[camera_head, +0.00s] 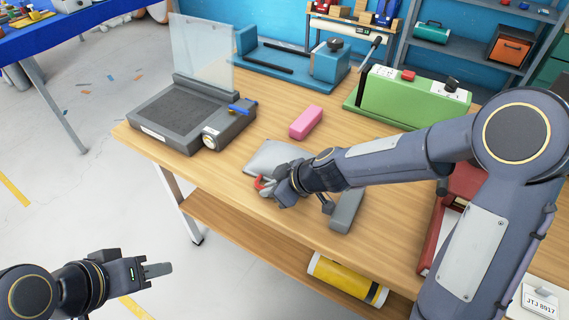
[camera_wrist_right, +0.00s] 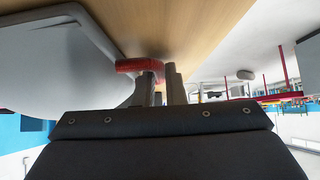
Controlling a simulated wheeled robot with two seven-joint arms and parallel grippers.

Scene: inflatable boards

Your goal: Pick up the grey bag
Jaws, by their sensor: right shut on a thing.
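The grey bag (camera_head: 275,157) lies on the wooden table in the head view, partly hidden by my right arm. It has a red handle (camera_head: 259,183) on its near left side. My right gripper (camera_head: 268,191) is at that handle. In the right wrist view, the bag (camera_wrist_right: 60,65) fills the left side, and the fingers (camera_wrist_right: 162,82) are shut on its red handle (camera_wrist_right: 143,65). The bag appears to be still at the tabletop.
On the wooden table (camera_head: 230,195) are a pink block (camera_head: 306,121), a grey block (camera_head: 346,210), a dark machine with a clear panel (camera_head: 180,120), a blue device (camera_head: 290,62) and a green device (camera_head: 413,97). A yellow roll (camera_head: 345,278) lies on the lower shelf.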

